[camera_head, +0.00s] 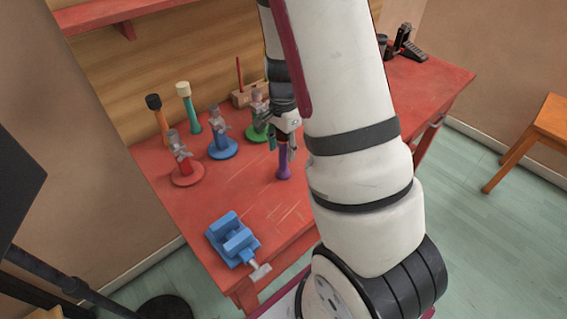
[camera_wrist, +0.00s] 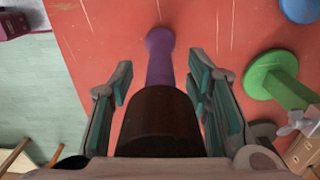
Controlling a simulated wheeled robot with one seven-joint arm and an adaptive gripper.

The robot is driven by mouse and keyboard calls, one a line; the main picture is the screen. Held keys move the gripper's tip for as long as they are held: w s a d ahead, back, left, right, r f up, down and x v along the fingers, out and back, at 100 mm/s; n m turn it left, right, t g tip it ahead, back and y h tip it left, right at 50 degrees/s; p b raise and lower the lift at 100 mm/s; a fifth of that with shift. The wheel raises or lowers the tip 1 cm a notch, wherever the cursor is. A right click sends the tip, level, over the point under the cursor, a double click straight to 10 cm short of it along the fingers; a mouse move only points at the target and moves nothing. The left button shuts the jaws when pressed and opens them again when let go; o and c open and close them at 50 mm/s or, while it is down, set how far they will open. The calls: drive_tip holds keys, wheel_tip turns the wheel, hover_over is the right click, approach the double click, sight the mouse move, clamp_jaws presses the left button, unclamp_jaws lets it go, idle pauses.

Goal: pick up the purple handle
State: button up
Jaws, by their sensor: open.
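The purple handle (camera_head: 284,164) stands upright on the red table, near the middle of its front part in the head view. In the wrist view its purple shaft (camera_wrist: 160,57) runs away from me, with a dark brown head (camera_wrist: 158,122) at the near end. My gripper (camera_head: 287,140) is over the handle in the head view. In the wrist view my gripper (camera_wrist: 160,92) has its two teal-padded fingers apart, one on each side of the handle, with gaps visible. The handle's upper part is hidden by the gripper in the head view.
The red table (camera_head: 190,215) has a blue vise (camera_head: 233,240) at its front corner. Red (camera_head: 186,170), blue (camera_head: 222,148) and green (camera_head: 256,128) stands are left of my gripper. Orange (camera_head: 162,125) and teal (camera_head: 190,115) handles stand behind. Bare tabletop lies between vise and handle.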

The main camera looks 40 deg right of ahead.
drive_tip(key=shift+f, duration=0.35)
drive_tip(key=shift+c, duration=0.6)
clamp_jaws()
drive_tip(key=shift+r, duration=0.1)
